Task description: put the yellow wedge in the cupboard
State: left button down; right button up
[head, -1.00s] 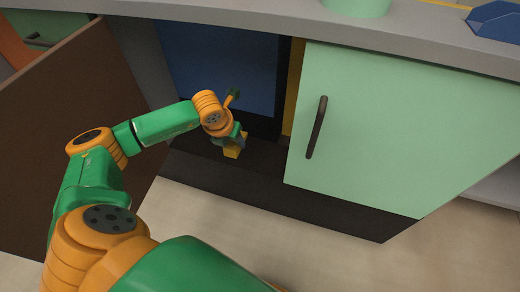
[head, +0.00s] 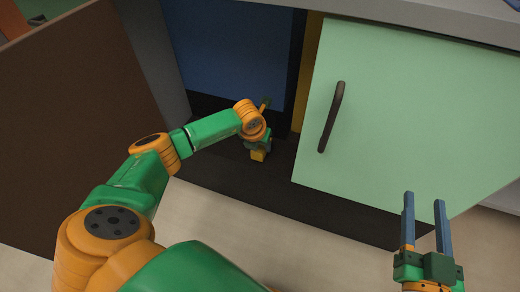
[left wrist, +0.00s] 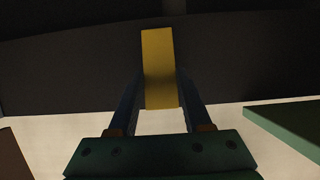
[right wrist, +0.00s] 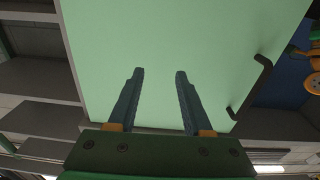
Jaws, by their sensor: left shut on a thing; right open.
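The yellow wedge (head: 258,155) is between the fingers of my left gripper (head: 260,147), just at the dark floor of the open cupboard (head: 225,60). In the left wrist view the wedge (left wrist: 160,70) stands between both blue fingers, with the dark cupboard base behind it. I cannot tell whether it touches the cupboard floor. My right gripper (head: 425,205) is open and empty in front of the green door. In the right wrist view its fingers (right wrist: 160,85) are apart, with nothing between them.
A brown door (head: 75,110) stands open at the left of the cupboard opening. The pale green door (head: 410,110) with a dark handle (head: 331,117) covers the right part. A grey worktop (head: 440,18) runs above. Light floor (head: 220,220) lies in front.

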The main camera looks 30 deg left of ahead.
pick_arm(q)
jog(key=shift+f, duration=0.55)
jog(key=shift+c, duration=1.7)
grip_release()
pick_arm(e)
jog(key=r, duration=0.1)
jog(key=r+t, duration=0.1)
jog(key=r, duration=0.1)
jog(key=r+t+y, duration=0.1)
jog(key=shift+s+a+r, duration=0.2)
jog(key=shift+s+r, duration=0.1)
jog(key=shift+s, duration=0.1)
jog(key=shift+t, duration=0.3)
